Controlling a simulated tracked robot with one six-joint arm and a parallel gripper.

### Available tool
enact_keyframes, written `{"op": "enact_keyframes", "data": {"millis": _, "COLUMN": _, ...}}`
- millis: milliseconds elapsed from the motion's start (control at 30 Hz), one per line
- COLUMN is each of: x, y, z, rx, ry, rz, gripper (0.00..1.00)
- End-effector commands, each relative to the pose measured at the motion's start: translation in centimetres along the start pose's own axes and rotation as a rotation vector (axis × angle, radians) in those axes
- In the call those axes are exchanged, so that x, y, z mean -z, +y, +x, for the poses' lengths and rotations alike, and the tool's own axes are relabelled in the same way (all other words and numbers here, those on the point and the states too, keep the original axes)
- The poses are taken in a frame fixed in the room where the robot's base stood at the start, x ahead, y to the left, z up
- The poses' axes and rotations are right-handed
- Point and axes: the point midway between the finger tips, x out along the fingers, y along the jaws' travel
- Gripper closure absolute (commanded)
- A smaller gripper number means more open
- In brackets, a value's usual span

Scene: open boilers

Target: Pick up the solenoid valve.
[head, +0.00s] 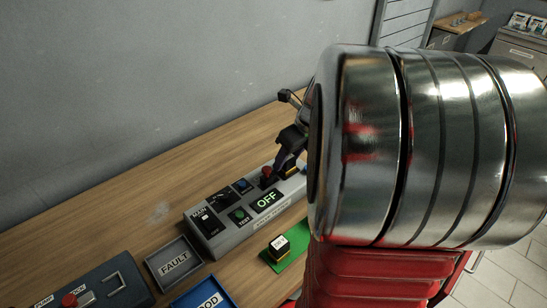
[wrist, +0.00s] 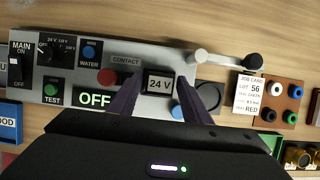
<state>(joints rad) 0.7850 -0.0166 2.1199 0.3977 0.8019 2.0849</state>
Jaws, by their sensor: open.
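A dark block with a white "24 V" label (wrist: 158,84), which looks like the solenoid valve, sits at the contact area of the grey test panel (wrist: 75,45). My gripper (wrist: 165,88) is open, with one finger on each side of this block. I cannot tell whether the fingers touch it. In the head view my gripper (head: 290,150) is down at the panel's far end, and a dark and yellow bit of the block (head: 291,171) shows under it. Most of the block is hidden there. A similar labelled cube (head: 279,246) stands on a green mat (head: 295,258).
A red post (wrist: 106,76) and a blue post (wrist: 177,111) stand close to the fingers. The panel display reads OFF (head: 267,202). A grey lever (wrist: 225,59) and a job card (wrist: 248,95) lie right. A FAULT tray (head: 174,263) and blue tray (head: 203,296) are in front.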

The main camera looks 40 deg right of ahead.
Motion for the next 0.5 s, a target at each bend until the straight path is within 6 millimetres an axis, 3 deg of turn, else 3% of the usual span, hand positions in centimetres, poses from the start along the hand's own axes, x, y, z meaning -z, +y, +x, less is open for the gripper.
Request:
{"op": "enact_keyframes", "data": {"millis": 133, "x": 0.02, "y": 0.02, "z": 0.91, "rx": 0.000, "ry": 0.001, "rz": -0.001, "gripper": 0.56}}
{"op": "enact_keyframes", "data": {"millis": 500, "x": 0.03, "y": -0.03, "z": 0.87, "rx": 0.001, "ry": 0.000, "rz": 0.000, "gripper": 0.56}}
